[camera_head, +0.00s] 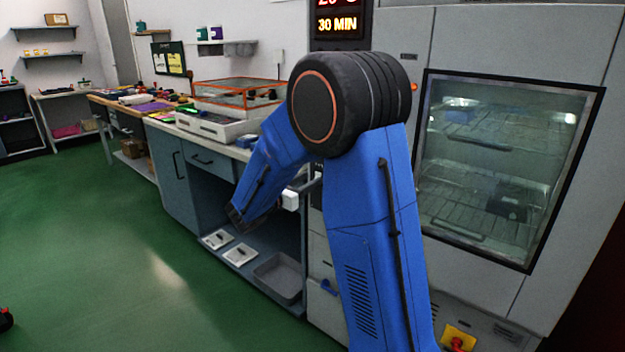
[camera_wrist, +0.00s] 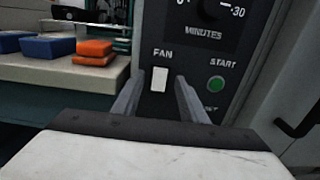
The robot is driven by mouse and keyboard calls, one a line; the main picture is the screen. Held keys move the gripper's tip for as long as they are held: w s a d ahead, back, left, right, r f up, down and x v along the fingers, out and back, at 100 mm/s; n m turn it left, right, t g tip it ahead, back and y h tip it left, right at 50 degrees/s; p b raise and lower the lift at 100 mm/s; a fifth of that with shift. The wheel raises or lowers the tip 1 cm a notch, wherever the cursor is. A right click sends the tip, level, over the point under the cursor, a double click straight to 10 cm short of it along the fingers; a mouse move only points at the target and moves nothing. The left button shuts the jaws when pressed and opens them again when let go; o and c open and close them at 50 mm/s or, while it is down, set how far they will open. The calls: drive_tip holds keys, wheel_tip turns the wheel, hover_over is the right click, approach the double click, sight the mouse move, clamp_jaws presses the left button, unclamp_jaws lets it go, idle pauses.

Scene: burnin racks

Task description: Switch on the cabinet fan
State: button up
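The cabinet (camera_head: 400,45) stands at the right in the head view, with a glass door over wire shelves. In the wrist view its dark control panel (camera_wrist: 190,45) carries a white rocker switch (camera_wrist: 159,79) under the word FAN. I cannot tell from its face whether the switch is on or off. My gripper (camera_wrist: 158,95) points at the panel with its two fingers apart and nothing between them. The switch shows just beyond and between the fingertips; contact is not visible. In the head view my blue arm hides most of the panel and the fingers.
A green START button (camera_wrist: 215,84) sits right of the switch, close to the right finger. A MINUTES dial (camera_wrist: 212,8) is above. Blue and orange blocks (camera_wrist: 94,50) lie on the counter (camera_wrist: 60,72) at left. The green floor (camera_head: 130,250) is open at left.

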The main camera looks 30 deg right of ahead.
drive_tip(key=shift+x, duration=1.15)
clamp_jaws()
drive_tip(key=shift+a+f+t+h, duration=0.1)
drive_tip(key=shift+f+t+h, duration=0.15)
drive_tip(key=shift+h, duration=0.45)
drive_tip(key=shift+f+t+h, duration=0.15)
drive_tip(key=shift+t+h, duration=0.1)
drive_tip(key=shift+h, duration=0.45)
unclamp_jaws()
